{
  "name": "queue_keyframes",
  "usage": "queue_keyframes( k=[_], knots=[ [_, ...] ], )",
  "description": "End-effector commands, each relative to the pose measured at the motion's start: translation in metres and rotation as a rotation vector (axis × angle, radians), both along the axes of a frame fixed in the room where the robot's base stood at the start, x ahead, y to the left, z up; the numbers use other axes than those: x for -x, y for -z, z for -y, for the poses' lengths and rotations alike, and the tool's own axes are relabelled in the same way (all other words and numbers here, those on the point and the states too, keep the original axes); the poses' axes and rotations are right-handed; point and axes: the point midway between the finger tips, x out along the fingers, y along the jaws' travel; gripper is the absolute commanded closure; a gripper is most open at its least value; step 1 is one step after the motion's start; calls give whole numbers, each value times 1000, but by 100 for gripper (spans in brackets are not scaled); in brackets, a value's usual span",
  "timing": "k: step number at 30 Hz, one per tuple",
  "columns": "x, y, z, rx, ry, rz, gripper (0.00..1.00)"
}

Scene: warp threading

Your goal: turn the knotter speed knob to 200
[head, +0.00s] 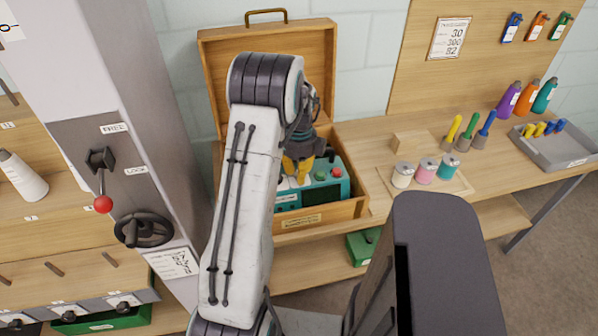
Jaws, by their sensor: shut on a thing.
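The knotter (333,193) is a teal machine with red and green buttons on its top. It sits in an open wooden case (350,208) with its lid raised. My gripper (299,178), with yellow fingers, points down at the left part of the knotter's top. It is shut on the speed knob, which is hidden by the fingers. The dial markings and the knob's setting cannot be read. My arm covers the left side of the case.
A grey column with a red-ended lever (103,203) and black handwheel (145,229) stands left of my arm.

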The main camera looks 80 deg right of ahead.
Motion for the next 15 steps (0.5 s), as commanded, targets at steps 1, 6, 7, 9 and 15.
queue_keyframes(
  k=[1,6,7,9,15],
  knots=[
    [0,1,0,0,-4,0,100],
    [0,2,0,0,-100,0,100],
    [0,3,0,0,-123,0,100],
    [0,2,0,-1,-175,1,100],
    [0,2,0,-1,-253,0,100]
  ],
)
